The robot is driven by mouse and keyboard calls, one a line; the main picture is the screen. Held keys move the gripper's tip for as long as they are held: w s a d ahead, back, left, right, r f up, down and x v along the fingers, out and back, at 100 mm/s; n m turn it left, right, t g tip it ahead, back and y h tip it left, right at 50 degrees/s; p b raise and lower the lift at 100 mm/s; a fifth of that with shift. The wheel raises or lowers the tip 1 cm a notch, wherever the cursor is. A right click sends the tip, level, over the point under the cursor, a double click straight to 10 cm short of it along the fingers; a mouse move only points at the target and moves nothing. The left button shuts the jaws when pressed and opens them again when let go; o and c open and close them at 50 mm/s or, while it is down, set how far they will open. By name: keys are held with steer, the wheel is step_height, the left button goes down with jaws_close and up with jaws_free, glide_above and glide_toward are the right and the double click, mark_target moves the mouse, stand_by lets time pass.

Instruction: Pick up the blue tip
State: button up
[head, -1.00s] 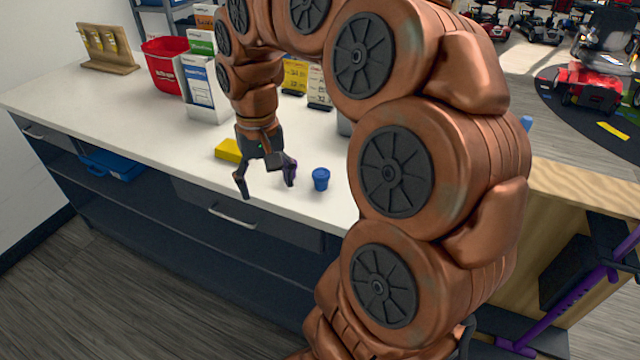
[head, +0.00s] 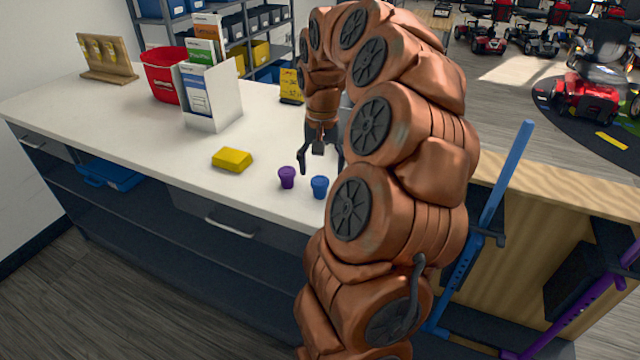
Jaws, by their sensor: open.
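A small blue tip (head: 320,186), shaped like a cup, stands on the white counter near its front edge. A purple tip (head: 287,177) of the same shape stands just left of it. My gripper (head: 322,166) is open and appears empty, above and behind the two tips in the picture. Its left finger shows clearly; the right one is partly lost against my arm. I cannot tell the exact gap between the fingers and the blue tip.
A yellow sponge-like block (head: 232,160) lies left of the tips. A brochure holder (head: 212,98) and a red bin (head: 165,75) stand farther back on the white counter (head: 120,115). A blue crutch-like pole (head: 505,180) rises at the wooden panel on the right.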

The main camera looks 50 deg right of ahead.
mark_target(320, 180)
steer(key=shift+w+a+f+p, duration=0.15)
steer(key=shift+f+p, duration=0.7)
steer(key=shift+f, duration=1.7)
steer(key=shift+c, duration=0.5)
steer(key=c, duration=1.1)
steer(key=shift+r, duration=0.1)
